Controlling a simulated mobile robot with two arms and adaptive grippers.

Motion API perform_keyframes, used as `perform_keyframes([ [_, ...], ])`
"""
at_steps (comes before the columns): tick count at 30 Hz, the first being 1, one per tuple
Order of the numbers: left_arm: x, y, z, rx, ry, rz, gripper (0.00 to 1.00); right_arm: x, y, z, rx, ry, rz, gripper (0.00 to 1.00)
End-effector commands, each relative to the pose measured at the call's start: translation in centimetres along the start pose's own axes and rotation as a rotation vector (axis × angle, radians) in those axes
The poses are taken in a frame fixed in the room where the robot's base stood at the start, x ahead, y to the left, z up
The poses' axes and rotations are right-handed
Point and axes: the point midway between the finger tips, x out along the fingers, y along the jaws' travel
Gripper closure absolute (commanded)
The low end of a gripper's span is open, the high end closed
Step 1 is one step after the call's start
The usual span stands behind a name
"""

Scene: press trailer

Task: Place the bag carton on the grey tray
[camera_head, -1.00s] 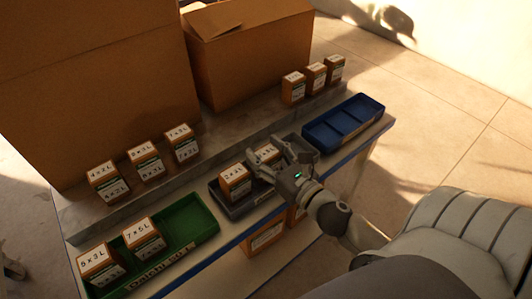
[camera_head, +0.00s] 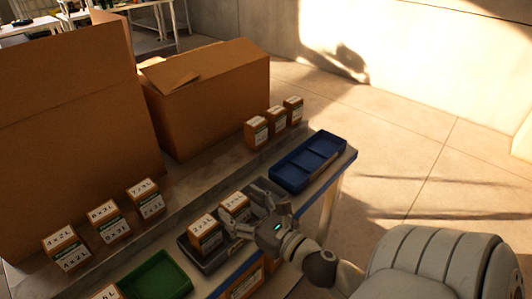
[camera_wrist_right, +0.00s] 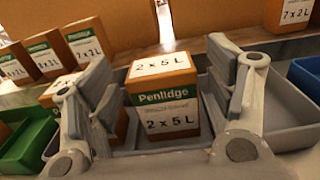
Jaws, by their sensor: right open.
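An orange-brown carton labelled "2 x 5 L" (camera_wrist_right: 162,98) stands upright in the grey tray (camera_wrist_right: 275,105). In the right wrist view it is between the two fingers of my open right gripper (camera_wrist_right: 165,95), with a visible gap to the right finger. In the head view this carton (camera_head: 233,205) is partly hidden by my right gripper (camera_head: 246,210). A second carton (camera_head: 205,234) stands beside it in the grey tray (camera_head: 183,244). In the right wrist view, another carton (camera_wrist_right: 57,90) is partly covered by the left finger. My left gripper is not in view.
An empty blue tray (camera_head: 308,163) is right of the grey tray, a green tray (camera_head: 158,278) left of it. Several cartons (camera_head: 103,220) stand on the ledge behind, with more at its right end (camera_head: 275,121). Large cardboard boxes (camera_head: 210,100) stand behind them.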

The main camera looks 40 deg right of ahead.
Motion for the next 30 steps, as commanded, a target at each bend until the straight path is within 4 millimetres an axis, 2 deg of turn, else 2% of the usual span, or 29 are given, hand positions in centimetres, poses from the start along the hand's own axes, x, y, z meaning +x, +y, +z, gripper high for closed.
perform_keyframes([
  [9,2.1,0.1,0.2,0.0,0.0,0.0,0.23,-5.0,-0.1,-0.4,0.004,0.002,-0.004,0.24],
  [16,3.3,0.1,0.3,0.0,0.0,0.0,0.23,-7.9,-0.1,-0.3,0.004,0.001,-0.004,0.24],
  [22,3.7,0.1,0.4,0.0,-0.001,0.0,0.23,-9.2,0.0,-0.1,0.001,-0.001,-0.001,0.24],
  [30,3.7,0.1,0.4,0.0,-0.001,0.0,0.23,-9.4,0.0,0.0,0.0,0.0,0.0,0.24],
])
